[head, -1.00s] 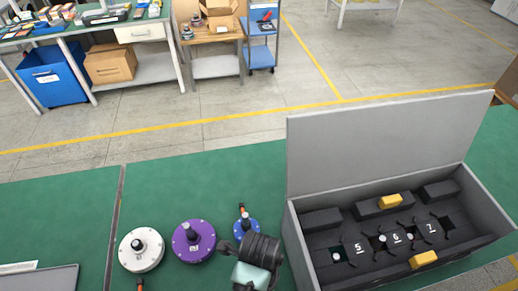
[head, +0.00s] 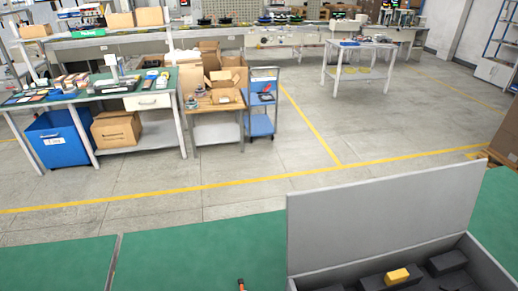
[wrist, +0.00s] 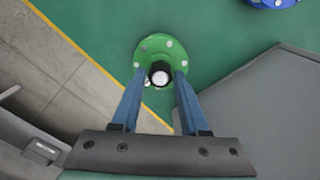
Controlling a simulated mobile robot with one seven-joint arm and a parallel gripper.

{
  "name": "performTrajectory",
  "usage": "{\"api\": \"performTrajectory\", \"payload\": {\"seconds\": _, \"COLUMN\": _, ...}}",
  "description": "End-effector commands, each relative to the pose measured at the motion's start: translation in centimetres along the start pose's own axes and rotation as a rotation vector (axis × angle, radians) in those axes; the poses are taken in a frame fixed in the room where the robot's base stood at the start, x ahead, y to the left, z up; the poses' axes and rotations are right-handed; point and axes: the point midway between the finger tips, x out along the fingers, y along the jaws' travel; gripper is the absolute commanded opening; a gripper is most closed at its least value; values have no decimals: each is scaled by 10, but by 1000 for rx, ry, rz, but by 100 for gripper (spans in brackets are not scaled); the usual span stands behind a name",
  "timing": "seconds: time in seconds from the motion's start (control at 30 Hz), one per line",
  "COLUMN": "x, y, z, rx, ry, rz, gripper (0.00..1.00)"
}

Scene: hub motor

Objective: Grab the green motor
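The green motor (wrist: 152,50) shows in the wrist view as a round green flange with bolt heads, lying on the green tabletop. Its dark hub with a pale top (wrist: 160,75) faces my camera. My gripper (wrist: 161,76) is above it, with its two blue fingers on either side of the hub. The fingers look spread, with the hub between their tips; firm contact cannot be made out. The green motor and my gripper are out of the head view now.
A grey open-lidded box (head: 380,215) with dark foam and a yellow block (head: 397,276) stands at the right of the green table (head: 200,255). A blue motor (wrist: 274,3) lies at the wrist view's top edge. Beyond the table is open floor.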

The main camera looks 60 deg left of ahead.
Motion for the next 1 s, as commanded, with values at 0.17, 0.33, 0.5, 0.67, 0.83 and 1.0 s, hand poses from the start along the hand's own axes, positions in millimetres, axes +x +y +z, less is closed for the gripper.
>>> {"api": "performTrajectory", "payload": {"seconds": 0.17, "x": 0, "y": 0, "z": 0, "rx": 0, "ry": 0, "rz": 0, "gripper": 10}}
{"api": "performTrajectory", "payload": {"seconds": 0.33, "x": 0, "y": 0, "z": 0, "rx": 0, "ry": 0, "rz": 0, "gripper": 0}}
{"api": "performTrajectory", "payload": {"seconds": 0.5, "x": 0, "y": 0, "z": 0, "rx": 0, "ry": 0, "rz": 1, "gripper": 0}}
{"api": "performTrajectory", "payload": {"seconds": 0.67, "x": 0, "y": 0, "z": 0, "rx": 0, "ry": 0, "rz": 1, "gripper": 0}}
{"api": "performTrajectory", "payload": {"seconds": 0.83, "x": 0, "y": 0, "z": 0, "rx": 0, "ry": 0, "rz": 1, "gripper": 0}}
{"api": "performTrajectory", "payload": {"seconds": 1.0, "x": 0, "y": 0, "z": 0, "rx": 0, "ry": 0, "rz": 1, "gripper": 0}}
